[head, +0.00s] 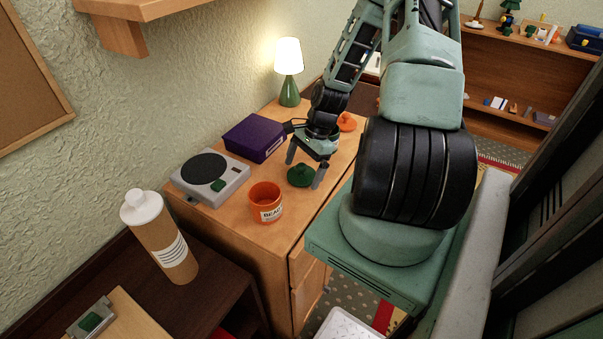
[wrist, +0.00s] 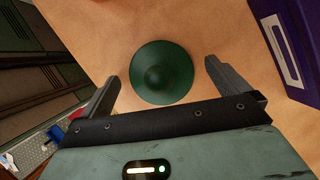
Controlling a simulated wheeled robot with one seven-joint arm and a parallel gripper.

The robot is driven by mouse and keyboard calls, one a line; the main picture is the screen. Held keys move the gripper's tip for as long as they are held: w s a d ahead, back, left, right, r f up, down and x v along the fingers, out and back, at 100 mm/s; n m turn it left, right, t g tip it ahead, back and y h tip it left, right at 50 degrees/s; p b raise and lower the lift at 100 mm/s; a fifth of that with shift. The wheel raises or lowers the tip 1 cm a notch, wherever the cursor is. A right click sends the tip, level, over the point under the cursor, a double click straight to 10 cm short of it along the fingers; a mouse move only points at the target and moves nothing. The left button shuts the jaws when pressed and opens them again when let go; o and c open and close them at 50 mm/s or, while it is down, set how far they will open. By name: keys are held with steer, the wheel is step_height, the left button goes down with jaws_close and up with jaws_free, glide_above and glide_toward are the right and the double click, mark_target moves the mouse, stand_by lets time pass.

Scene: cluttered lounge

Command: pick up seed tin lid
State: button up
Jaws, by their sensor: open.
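The seed tin lid is a round dark green lid with a raised middle knob (head: 301,176). It lies on the wooden cabinet top. In the wrist view the lid (wrist: 162,73) sits beyond and between my two fingertips, flat on the wood. My gripper (head: 306,172) is open above the cabinet top, with one finger on each side of the lid in the head view. In the wrist view my gripper (wrist: 160,82) holds nothing between its fingers. An orange tin (head: 266,203) with a white label stands open, left of and nearer than the lid.
A purple box (head: 255,138) is behind the lid, also at right in the wrist view (wrist: 285,45). A grey device with a black disc (head: 209,178) stands left. A green lamp (head: 289,75) and an orange object (head: 347,122) stand farther back.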

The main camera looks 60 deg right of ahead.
steer(key=c, duration=1)
steer(key=shift+c, duration=0.2)
